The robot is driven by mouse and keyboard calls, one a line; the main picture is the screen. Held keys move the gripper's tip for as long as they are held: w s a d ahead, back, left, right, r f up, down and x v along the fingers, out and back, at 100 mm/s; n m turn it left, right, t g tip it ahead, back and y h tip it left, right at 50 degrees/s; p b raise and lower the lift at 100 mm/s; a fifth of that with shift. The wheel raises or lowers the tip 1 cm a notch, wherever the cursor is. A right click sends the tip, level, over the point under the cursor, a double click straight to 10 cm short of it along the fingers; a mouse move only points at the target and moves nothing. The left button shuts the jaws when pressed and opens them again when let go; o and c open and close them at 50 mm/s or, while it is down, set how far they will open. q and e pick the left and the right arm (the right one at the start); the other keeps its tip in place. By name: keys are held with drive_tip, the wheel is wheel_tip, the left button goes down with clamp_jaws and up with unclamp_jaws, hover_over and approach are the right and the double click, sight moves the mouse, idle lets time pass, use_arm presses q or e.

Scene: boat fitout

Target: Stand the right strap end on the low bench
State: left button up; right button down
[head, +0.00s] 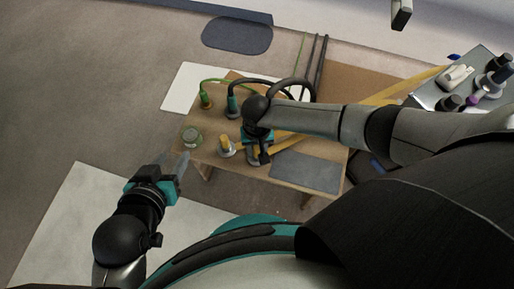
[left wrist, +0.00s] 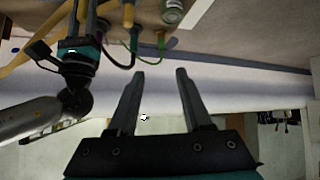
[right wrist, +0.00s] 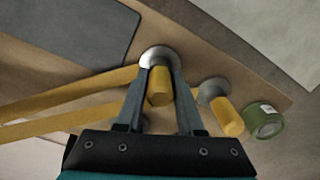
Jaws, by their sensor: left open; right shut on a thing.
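The low bench (head: 213,130) is a wooden table in the middle of the head view. My right gripper (head: 259,152) is shut on the right strap end (right wrist: 160,86), a yellow cylinder with a round grey base, at the bench's front part. In the right wrist view its base looks at or close to the bench top; I cannot tell whether it touches. A yellow strap (right wrist: 70,95) runs off from it. The other strap end (head: 226,147) stands beside it, also seen in the right wrist view (right wrist: 226,116). My left gripper (head: 177,164) is open and empty, left of the bench.
A green tin (head: 191,136) stands at the bench's left edge. Green (head: 206,100) and dark (head: 232,106) hose ends stand at the back. A grey mat (head: 305,171) covers the front right. A grey tray (head: 468,90) with several bottles is at the far right.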

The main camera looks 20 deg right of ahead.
drive_tip(key=shift+f, duration=0.1)
drive_tip(key=c, duration=0.5)
unclamp_jaws()
